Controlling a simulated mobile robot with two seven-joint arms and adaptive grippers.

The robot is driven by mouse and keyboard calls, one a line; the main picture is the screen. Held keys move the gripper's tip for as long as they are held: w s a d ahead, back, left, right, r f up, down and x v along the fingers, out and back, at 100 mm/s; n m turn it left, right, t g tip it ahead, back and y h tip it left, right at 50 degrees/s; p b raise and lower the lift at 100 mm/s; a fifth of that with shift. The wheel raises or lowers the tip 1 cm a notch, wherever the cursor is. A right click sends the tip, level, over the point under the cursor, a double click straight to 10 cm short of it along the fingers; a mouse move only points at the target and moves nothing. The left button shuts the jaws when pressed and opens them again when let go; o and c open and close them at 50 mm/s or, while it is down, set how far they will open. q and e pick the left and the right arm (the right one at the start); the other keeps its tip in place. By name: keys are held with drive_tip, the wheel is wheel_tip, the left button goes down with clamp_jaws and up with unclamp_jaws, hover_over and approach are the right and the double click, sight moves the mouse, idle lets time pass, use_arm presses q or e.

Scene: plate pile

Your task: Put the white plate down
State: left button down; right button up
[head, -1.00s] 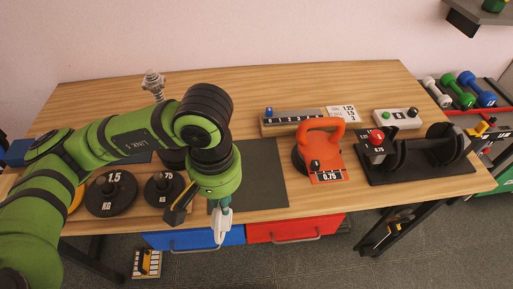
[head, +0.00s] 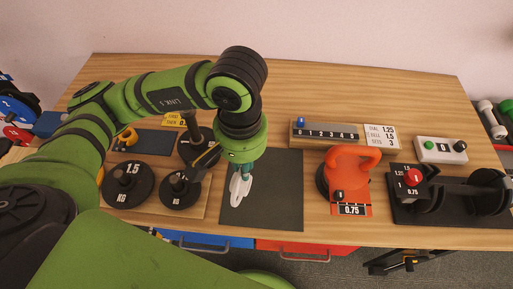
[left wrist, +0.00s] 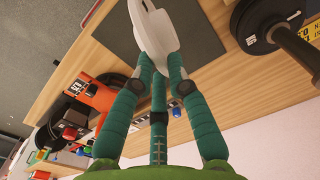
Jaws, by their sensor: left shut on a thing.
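My left gripper (head: 243,172) is shut on the white plate (head: 239,190), a small white disc seen nearly edge-on and tilted. It also shows at the top of the left wrist view, where the plate (left wrist: 156,28) sits between the teal fingertips of the gripper (left wrist: 160,66). In the head view the plate overlaps the left part of a dark grey mat (head: 275,190) on the table. I cannot tell whether it touches the mat. My right gripper is not in view.
Left of the mat stand black weight plates, one marked 1.5 (head: 128,184), and a post with a weight (head: 192,130). Right of the mat are an orange kettlebell (head: 350,165) and a dumbbell on a black base (head: 460,205). A number scale (head: 325,133) lies behind. The mat's right part is clear.

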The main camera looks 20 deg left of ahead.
use_arm(q)
drive_tip(key=w+f+p, duration=0.2)
drive_tip(key=w+f, duration=0.5)
drive_tip(key=f, duration=0.1)
drive_tip(key=shift+w+f+p, duration=0.15)
drive_tip(key=shift+f+p, duration=0.05)
drive_tip(key=shift+p, duration=0.1)
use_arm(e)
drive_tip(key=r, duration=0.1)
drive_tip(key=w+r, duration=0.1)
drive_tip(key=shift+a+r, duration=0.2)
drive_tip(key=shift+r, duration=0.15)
use_arm(q)
drive_tip(key=shift+a, duration=0.1)
drive_tip(key=shift+f+b, duration=0.25)
drive_tip(key=shift+b, duration=0.1)
drive_tip(key=c, duration=1.2)
unclamp_jaws()
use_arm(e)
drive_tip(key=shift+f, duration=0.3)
use_arm(q)
drive_tip(key=shift+r, duration=0.1)
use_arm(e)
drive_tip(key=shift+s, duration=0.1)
